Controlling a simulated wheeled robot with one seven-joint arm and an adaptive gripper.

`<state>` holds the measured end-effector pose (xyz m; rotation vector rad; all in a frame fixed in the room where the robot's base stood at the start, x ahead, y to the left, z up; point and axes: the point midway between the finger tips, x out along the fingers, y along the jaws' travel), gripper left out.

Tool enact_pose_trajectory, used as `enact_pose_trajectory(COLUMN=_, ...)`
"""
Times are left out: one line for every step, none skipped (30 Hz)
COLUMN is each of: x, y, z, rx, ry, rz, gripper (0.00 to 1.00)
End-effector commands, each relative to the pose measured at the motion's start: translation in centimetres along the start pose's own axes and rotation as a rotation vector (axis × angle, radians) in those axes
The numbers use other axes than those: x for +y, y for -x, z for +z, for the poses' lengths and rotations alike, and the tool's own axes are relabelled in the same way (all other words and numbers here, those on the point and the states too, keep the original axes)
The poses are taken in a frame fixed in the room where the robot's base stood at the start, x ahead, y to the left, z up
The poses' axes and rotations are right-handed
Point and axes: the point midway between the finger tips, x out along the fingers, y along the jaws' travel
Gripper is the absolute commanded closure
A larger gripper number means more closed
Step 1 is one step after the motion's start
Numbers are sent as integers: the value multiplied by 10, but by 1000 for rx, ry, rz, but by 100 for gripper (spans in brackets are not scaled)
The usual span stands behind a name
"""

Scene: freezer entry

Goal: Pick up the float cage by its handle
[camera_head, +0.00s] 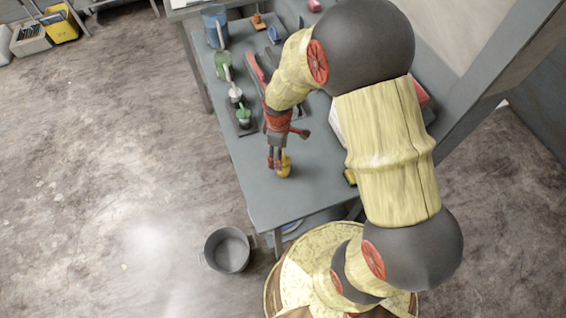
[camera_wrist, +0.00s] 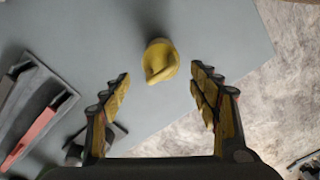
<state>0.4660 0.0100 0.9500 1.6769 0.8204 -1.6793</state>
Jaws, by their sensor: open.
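A small yellow object with a raised loop on top, which I take as the float cage (camera_wrist: 160,60), stands on the grey table in the wrist view. It also shows in the head view (camera_head: 285,166), partly behind my gripper. My gripper (camera_wrist: 160,92) is open and empty, pointing down toward the table. The yellow object lies between the lines of the two fingers but beyond their tips in the wrist view. I cannot tell the height gap between the fingers and the object.
The grey table (camera_head: 265,205) holds a dark tray (camera_head: 240,115) with green- and white-topped items, a blue container (camera_head: 215,25) and red-handled tools (camera_wrist: 28,138). A grey bucket (camera_head: 229,251) stands on the floor by the table's near corner. The table's near end is mostly clear.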

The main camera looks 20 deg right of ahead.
Motion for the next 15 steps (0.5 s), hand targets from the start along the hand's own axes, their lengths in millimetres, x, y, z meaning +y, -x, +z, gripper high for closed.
enact_pose_trajectory(x=-1, y=-7, z=1, rx=-2, ry=-1, rz=-2, gripper=39)
enact_pose_trajectory(x=-1, y=-10, z=1, rx=-2, ry=-1, rz=-2, gripper=39)
enact_pose_trajectory(x=-1, y=-12, z=1, rx=-1, ry=-1, rz=-1, gripper=39)
enact_pose_trajectory(x=-1, y=-13, z=1, rx=-1, ry=-1, rz=-1, gripper=39)
enact_pose_trajectory(x=-1, y=-15, z=1, rx=-1, ry=-2, rz=-1, gripper=39)
enact_pose_trajectory(x=-1, y=-18, z=1, rx=0, ry=-2, rz=0, gripper=39)
enact_pose_trajectory(x=-1, y=-21, z=2, rx=0, ry=-2, rz=0, gripper=39)
enact_pose_trajectory(x=-1, y=-25, z=2, rx=-1, ry=-2, rz=-1, gripper=39)
enact_pose_trajectory(x=-2, y=-30, z=3, rx=-2, ry=-2, rz=-2, gripper=39)
enact_pose_trajectory(x=-2, y=-35, z=3, rx=-2, ry=-2, rz=-2, gripper=39)
enact_pose_trajectory(x=-2, y=-40, z=4, rx=-1, ry=-2, rz=-2, gripper=39)
enact_pose_trajectory(x=-2, y=-46, z=4, rx=-1, ry=-2, rz=-2, gripper=39)
enact_pose_trajectory(x=-2, y=-50, z=4, rx=-1, ry=-2, rz=-2, gripper=39)
enact_pose_trajectory(x=-2, y=-54, z=4, rx=-1, ry=-2, rz=-1, gripper=39)
enact_pose_trajectory(x=-2, y=-58, z=4, rx=0, ry=-2, rz=-1, gripper=39)
